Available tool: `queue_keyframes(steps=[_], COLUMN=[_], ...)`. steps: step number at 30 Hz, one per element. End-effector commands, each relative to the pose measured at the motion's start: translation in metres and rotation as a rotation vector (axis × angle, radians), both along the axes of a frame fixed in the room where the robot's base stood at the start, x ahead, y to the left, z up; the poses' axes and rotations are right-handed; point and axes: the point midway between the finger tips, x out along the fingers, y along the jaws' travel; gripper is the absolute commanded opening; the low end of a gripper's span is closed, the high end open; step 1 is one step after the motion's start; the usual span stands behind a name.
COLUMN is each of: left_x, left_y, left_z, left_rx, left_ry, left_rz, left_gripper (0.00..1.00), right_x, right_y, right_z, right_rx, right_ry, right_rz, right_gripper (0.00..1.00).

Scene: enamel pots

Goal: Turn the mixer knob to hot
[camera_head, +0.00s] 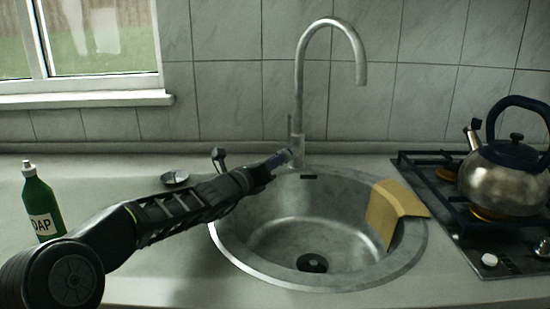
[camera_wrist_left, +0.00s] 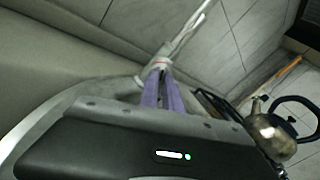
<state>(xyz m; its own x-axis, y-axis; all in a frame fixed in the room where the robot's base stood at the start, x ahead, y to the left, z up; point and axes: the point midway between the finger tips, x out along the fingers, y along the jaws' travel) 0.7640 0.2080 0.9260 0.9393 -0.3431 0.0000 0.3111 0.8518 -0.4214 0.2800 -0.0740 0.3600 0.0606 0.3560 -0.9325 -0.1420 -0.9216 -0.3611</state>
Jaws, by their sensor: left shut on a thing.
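The mixer tap (camera_head: 298,92) is a tall grey gooseneck at the back of the round sink, with its spout curving to the right. My left gripper (camera_head: 286,157) reaches in from the left to the tap's base. Its purple fingers are shut on the small mixer knob (camera_wrist_left: 158,63), which lies mostly hidden between the fingertips. The tap also shows in the left wrist view (camera_wrist_left: 187,32), tilted. Which way the knob is turned cannot be told. My right gripper is not in view.
The round metal sink (camera_head: 232,255) lies below my arm, with a yellow cloth (camera_head: 394,207) over its right rim. A green soap bottle (camera_head: 39,205) stands at the left. A kettle (camera_head: 503,178) sits on the stove (camera_head: 452,217) at the right. A dark round drain cover (camera_head: 175,178) lies on the counter.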

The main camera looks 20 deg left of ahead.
Motion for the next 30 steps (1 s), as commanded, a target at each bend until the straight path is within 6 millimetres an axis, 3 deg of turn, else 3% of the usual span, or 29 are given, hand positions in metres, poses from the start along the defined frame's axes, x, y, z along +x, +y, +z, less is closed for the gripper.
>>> queue_keyframes(steps=[12, 28, 30], left_x=[0.0, 0.0, 0.0], left_y=[0.0, 0.001, 0.001], left_z=[0.0, -0.001, -0.001], left_rx=[-0.23, -0.264, -0.264], left_ry=[0.085, 0.096, 0.097], left_rz=[0.0, 0.0, 0.001], left_gripper=[0.0, 0.0, 0.12], right_x=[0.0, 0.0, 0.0], right_y=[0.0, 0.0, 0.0], right_z=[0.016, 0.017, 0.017], right_rx=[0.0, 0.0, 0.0], right_ry=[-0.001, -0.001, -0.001], right_rz=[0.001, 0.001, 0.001], right_gripper=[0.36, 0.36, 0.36])
